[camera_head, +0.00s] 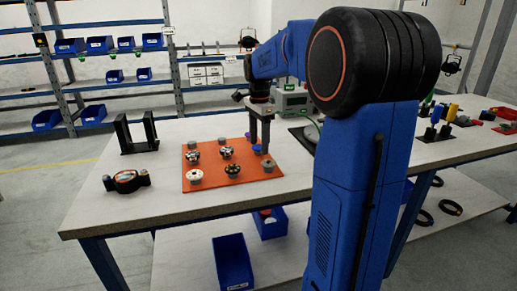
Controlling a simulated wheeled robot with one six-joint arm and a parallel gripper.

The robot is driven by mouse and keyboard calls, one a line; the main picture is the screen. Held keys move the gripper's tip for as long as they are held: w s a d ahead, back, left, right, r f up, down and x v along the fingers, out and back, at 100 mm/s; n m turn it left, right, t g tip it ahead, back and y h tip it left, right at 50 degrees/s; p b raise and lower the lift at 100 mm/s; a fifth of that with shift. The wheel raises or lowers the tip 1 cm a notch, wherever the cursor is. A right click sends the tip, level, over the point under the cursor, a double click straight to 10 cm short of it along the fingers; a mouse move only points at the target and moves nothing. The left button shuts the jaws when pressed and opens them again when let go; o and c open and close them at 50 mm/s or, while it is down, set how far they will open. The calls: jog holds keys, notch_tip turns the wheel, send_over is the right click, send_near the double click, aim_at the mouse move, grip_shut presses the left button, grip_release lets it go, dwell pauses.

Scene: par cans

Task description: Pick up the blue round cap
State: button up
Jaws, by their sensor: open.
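An orange mat (220,196) lies on the white table and bears several small round parts on grey supports.
A black U-shaped bracket (136,134) and a dark round clamp (126,179) stand left of the mat. A grey device (291,101) stands behind my gripper. My arm hides part of the table's right side. The table's front left is free.

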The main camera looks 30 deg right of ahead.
jog(key=c, duration=1.1)
jog(key=shift+c, duration=0.2)
